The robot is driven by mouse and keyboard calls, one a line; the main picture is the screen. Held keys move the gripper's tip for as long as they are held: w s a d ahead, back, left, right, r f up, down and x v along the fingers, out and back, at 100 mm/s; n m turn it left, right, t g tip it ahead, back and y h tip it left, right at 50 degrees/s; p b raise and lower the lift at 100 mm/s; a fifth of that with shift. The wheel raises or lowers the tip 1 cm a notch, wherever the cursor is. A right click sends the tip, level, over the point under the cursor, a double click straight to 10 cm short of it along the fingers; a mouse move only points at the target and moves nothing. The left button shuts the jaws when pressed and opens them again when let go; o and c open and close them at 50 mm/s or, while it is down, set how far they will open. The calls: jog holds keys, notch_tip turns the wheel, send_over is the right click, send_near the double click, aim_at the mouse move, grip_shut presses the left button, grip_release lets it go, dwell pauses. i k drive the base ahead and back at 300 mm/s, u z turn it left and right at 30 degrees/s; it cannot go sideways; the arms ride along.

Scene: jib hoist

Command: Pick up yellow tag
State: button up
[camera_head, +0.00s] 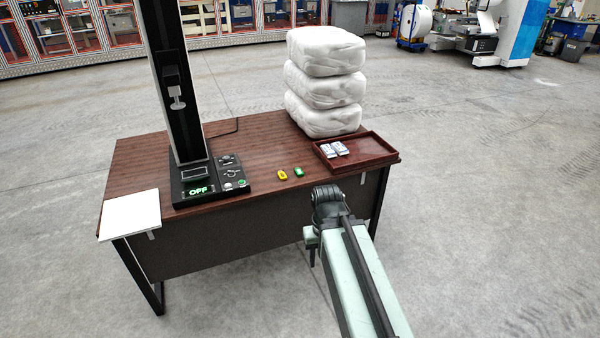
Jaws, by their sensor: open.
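The yellow tag (283,175) is a small item lying flat on the dark wooden table (255,140), close to its front edge. A small green tag (299,171) lies just to its right, with a narrow gap between them. My gripper (312,258) shows small and dark at the end of my pale green arm, pointing down in front of the table's front panel. It is open and apart from both tags, below and to the right of the yellow tag in the picture. Its fingertips are hard to make out.
A tall black column with a base reading OFF (198,190) stands left of the tags. A brown tray (372,150) with small packets (334,149) is at the right. Stacked white wrapped bundles (326,82) stand behind it. A white sheet (130,215) lies at the left corner.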

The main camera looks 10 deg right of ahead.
aim_at(281, 174)
jog(key=u, duration=2.35)
jog(key=i, duration=1.95)
jog(key=z, duration=2.45)
jog(key=i, duration=1)
